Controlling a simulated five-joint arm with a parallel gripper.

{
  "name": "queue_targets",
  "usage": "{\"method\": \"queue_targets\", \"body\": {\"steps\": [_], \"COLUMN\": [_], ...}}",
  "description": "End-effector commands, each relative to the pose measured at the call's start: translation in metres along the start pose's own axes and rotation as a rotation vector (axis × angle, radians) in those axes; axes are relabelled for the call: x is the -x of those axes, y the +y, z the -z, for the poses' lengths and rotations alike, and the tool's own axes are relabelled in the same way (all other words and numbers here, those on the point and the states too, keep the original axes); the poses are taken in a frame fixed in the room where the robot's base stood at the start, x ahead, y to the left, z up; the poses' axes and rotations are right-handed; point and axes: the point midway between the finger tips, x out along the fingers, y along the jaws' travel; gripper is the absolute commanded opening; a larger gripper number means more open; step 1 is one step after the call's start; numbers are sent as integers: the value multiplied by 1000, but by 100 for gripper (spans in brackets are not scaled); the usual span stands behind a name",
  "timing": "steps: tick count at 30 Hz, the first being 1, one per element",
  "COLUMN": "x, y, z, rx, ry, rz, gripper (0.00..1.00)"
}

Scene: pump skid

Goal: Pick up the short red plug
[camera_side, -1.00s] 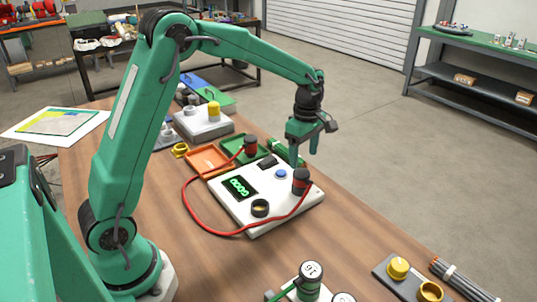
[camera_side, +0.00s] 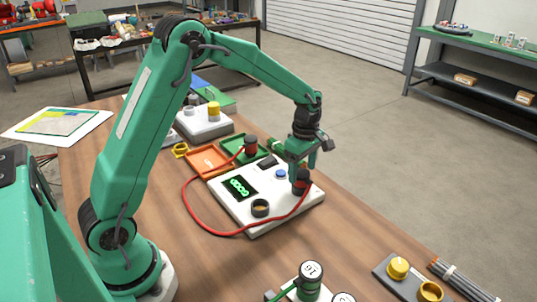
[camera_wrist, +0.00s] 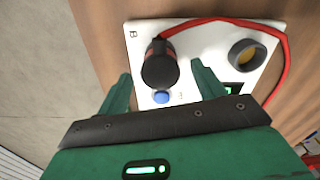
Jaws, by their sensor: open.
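A red plug with a black cap (camera_side: 301,185) stands upright at the right corner of the white meter box (camera_side: 250,221). In the wrist view this plug (camera_wrist: 160,68) shows between my fingertips, its black top facing the camera. My gripper (camera_side: 302,168) is open and low over it, with one finger in front of its upper part. In the wrist view my gripper (camera_wrist: 162,72) has a finger on each side, with visible gaps. Another red plug with a black cap (camera_side: 251,146) stands by the green tray, at the red cable's other end.
The red cable (camera_side: 190,212) loops left around the box. Orange (camera_side: 208,161) and green (camera_side: 232,148) trays lie behind.

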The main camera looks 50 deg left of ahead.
Motion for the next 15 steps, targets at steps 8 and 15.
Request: {"method": "queue_targets", "body": {"steps": [8, 15], "x": [-26, -27], "y": [0, 0], "z": [0, 0], "rx": [0, 0], "ry": [0, 0], "rz": [1, 0], "gripper": [68, 68]}}
